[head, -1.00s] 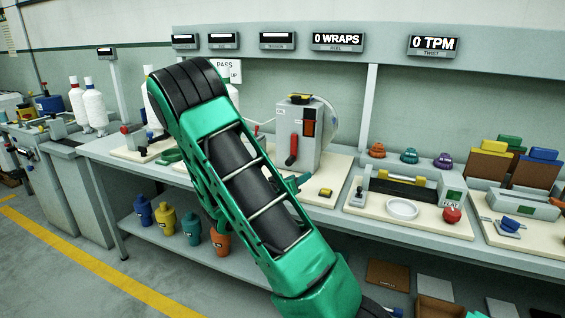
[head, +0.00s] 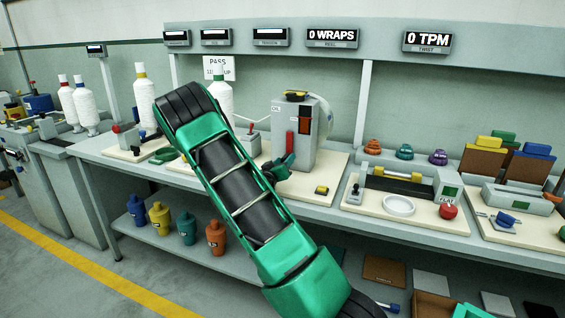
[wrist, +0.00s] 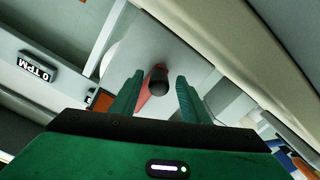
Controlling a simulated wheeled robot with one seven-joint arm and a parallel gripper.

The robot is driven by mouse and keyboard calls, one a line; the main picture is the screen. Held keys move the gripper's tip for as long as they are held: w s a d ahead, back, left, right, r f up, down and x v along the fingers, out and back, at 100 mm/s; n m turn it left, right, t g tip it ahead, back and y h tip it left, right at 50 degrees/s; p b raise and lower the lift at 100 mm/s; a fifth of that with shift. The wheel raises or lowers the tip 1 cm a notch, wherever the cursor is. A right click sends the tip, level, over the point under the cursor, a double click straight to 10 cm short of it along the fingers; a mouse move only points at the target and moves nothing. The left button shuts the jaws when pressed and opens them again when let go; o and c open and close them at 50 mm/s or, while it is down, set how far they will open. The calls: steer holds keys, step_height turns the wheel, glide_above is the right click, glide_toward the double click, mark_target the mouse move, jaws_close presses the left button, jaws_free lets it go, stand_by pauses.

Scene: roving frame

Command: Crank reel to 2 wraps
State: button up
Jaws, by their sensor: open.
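The reel machine (head: 307,155) is a grey box on a pale board on the bench, with a white disc (head: 325,114) partly hidden behind it. A red crank arm (head: 290,144) hangs down its front face. The reel display (head: 332,38) reads 0 WRAPS. My green gripper (head: 279,167) is at the crank's lower end and hides it in the head view. In the wrist view, my gripper (wrist: 160,76) is open, with a finger on each side of the crank's dark knob (wrist: 158,79). Gaps show between the knob and both fingers.
A yellow-and-black item (head: 321,190) lies on the board just right of my gripper. A white bottle-shaped spool (head: 221,98) stands behind my arm. A device with a white dish (head: 399,206) is to the right. Several coloured bottles (head: 160,217) stand on the lower shelf.

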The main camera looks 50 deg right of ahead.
steer(key=shift+w+d, duration=0.25)
steer(key=shift+d, duration=0.4)
jaws_close()
steer(key=shift+d, duration=0.15)
